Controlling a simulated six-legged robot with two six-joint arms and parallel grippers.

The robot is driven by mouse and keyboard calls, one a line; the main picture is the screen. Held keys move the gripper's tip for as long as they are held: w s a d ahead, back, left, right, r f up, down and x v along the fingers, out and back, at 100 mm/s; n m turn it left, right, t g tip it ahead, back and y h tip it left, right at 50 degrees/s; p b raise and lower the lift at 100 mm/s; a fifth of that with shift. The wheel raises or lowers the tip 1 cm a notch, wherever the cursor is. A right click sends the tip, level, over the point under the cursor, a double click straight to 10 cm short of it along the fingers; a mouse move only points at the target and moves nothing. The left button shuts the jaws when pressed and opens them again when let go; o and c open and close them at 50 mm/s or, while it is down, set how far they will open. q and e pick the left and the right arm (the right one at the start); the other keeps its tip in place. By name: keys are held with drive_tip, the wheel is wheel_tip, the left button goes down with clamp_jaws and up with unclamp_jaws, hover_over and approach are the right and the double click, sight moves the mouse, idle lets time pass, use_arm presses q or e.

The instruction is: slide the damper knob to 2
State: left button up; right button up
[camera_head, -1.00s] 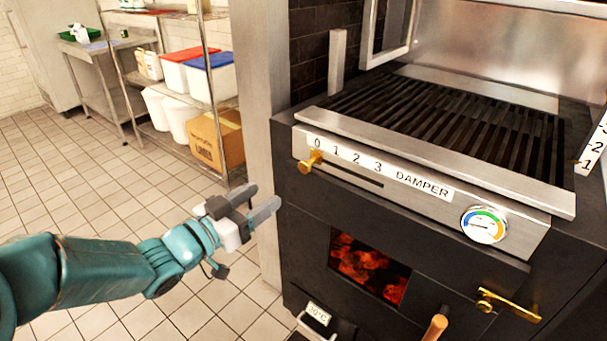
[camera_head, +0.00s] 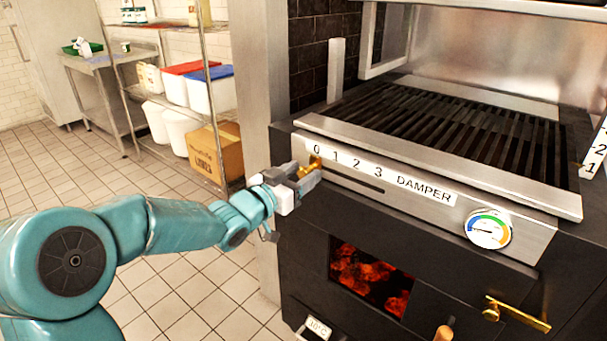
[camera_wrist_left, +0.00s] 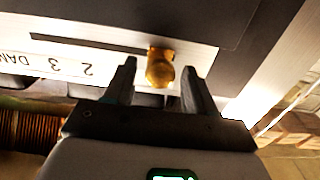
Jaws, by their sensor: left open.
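The brass damper knob (camera_head: 313,166) is at the left end of its slot, under the 0 on the damper scale (camera_head: 380,177). My left gripper (camera_head: 309,177) is at the knob with its fingers open. In the left wrist view the knob (camera_wrist_left: 160,68) sits between the two open fingertips (camera_wrist_left: 160,80), with a gap showing on both sides. The dark slot (camera_wrist_left: 90,42) runs away from the knob there, and the labels look upside down. The 2 mark (camera_head: 356,163) is to the right of the knob in the head view. My right gripper is not in view.
The grill grate (camera_head: 450,125) lies above the damper panel. A round gauge (camera_head: 489,228) is at the panel's right. A glowing fire window (camera_head: 370,278) and a brass handle (camera_head: 515,313) are below. Shelving with bins (camera_head: 205,90) stands behind at left.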

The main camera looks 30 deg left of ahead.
use_arm(q)
drive_tip(key=shift+w+d, duration=0.1)
drive_tip(key=shift+w, duration=0.5)
clamp_jaws()
